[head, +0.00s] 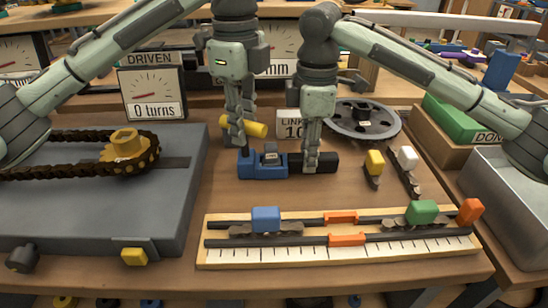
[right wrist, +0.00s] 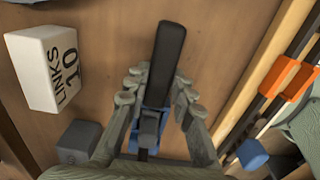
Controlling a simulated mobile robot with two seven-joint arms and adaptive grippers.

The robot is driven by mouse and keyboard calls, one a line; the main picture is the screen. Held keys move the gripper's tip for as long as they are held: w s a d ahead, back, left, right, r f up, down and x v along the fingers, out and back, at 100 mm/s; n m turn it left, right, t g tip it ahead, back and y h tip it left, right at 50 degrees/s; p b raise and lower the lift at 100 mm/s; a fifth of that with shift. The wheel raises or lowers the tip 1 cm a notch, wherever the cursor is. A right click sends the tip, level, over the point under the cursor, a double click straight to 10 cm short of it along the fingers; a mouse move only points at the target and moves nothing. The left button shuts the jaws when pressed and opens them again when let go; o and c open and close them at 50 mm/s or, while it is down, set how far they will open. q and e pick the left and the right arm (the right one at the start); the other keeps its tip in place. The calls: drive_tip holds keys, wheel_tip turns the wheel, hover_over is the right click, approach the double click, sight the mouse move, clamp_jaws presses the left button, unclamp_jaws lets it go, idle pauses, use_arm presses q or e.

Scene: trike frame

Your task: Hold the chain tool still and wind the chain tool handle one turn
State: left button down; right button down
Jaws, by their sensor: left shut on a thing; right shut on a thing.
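The chain tool has a blue body (head: 262,170) and a black handle (head: 325,162) that sticks out to the right. It lies low over the wooden bench in the middle of the head view. My left gripper (head: 244,152) comes down from above and is shut on the blue body near its left end. My right gripper (head: 312,163) is shut on the black handle. In the right wrist view the black handle (right wrist: 168,55) runs up between my right fingers (right wrist: 156,98), with a bit of blue behind them. The fingers hide part of the tool.
A LINKS 10 block (head: 289,124) and a dark wheel (head: 361,120) stand behind. A yellow piece (head: 257,130) is close behind my left gripper. A wooden rack with a scale (head: 340,254) lies in front. The chain stand (head: 90,215) is left, a metal tray (head: 505,190) right.

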use_arm(q)
drive_tip(key=m, duration=0.3)
drive_tip(key=shift+m, duration=0.3)
drive_tip(key=m, duration=0.5)
drive_tip(key=c, duration=1.3)
unclamp_jaws()
drive_tip(key=shift+c, duration=0.2)
drive_tip(key=shift+r, duration=0.15)
drive_tip(key=shift+r, duration=2.4)
drive_tip(key=shift+c, duration=0.3)
